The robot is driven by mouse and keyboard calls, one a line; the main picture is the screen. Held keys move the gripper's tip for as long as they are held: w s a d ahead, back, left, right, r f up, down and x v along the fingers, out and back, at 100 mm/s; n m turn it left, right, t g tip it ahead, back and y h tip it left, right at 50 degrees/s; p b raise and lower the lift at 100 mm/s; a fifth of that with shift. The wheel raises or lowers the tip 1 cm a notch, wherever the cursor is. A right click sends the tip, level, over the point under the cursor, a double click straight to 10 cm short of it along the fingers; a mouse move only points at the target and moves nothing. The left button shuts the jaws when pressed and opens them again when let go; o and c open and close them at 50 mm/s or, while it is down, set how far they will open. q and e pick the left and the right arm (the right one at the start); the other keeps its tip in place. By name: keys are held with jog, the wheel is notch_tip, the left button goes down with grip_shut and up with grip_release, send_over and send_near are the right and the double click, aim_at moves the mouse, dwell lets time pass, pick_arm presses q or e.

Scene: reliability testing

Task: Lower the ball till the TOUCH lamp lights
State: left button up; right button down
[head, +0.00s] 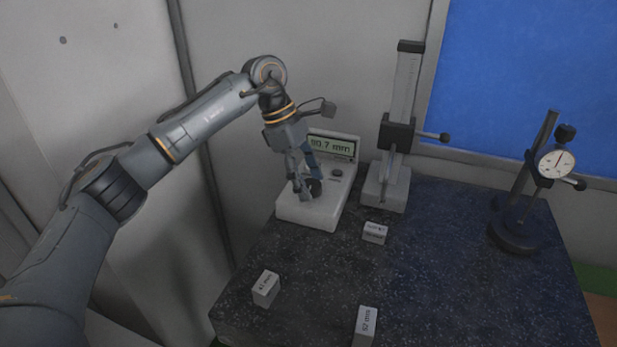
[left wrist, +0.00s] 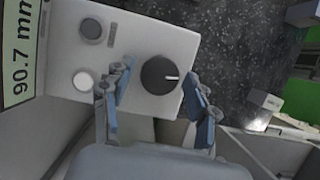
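The console (head: 295,211) stands at the table's back left, and its display (head: 331,145) reads about 90.7 mm. Its black knob (left wrist: 160,75) has a white pointer line. My left gripper (head: 304,184) is over the console; in the left wrist view its fingers are apart on either side of the knob, with gaps visible. The height gauge (head: 402,100) stands right of the console, with a dark ball (head: 445,137) on its side arm, held well above the table. A pale round part (left wrist: 83,81) and a dark round one (left wrist: 91,28) are on the console; I cannot read which is the TOUCH lamp. My right gripper is not in view.
Pale labelled blocks lie on the dark speckled table (head: 450,280): one by the gauge (head: 374,232), one at left (head: 265,288), one at the front (head: 364,325). A dial indicator stand (head: 513,238) is at right. The table's middle right is clear.

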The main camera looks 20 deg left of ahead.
pick_arm(q)
jog(key=c, duration=0.8)
jog(key=shift+s+f+n+t+b, duration=0.15)
jog(key=shift+n+t+b, duration=0.45)
jog(key=shift+n+b, duration=0.85)
jog(key=n+b, duration=0.2)
jog(key=n+t+b, duration=0.1)
jog(key=n, duration=0.1)
jog(key=shift+n+t+y+b, duration=0.25)
jog(key=shift+t+y+b, duration=0.05)
jog(key=shift+y+b, duration=0.1)
jog(key=n+y+b, duration=0.1)
jog(key=n+b, duration=0.1)
jog(key=n, duration=0.1)
jog(key=n+t+y+b, duration=0.1)
jog(key=n+b, duration=0.1)
jog(key=n, duration=0.1)
jog(key=shift+s+d+t, duration=0.15)
jog(key=shift+d+t, duration=0.05)
jog(key=shift+t, duration=0.1)
jog(key=n+y+b, duration=0.1)
jog(key=n+b, duration=0.1)
jog(key=n, duration=0.1)
jog(key=shift+n, duration=0.3)
jog(key=shift+d+r+n+y+b, duration=0.15)
jog(key=shift+n+y+b, duration=0.5)
jog(key=shift+n, duration=0.75)
jog(key=shift+r, duration=0.1)
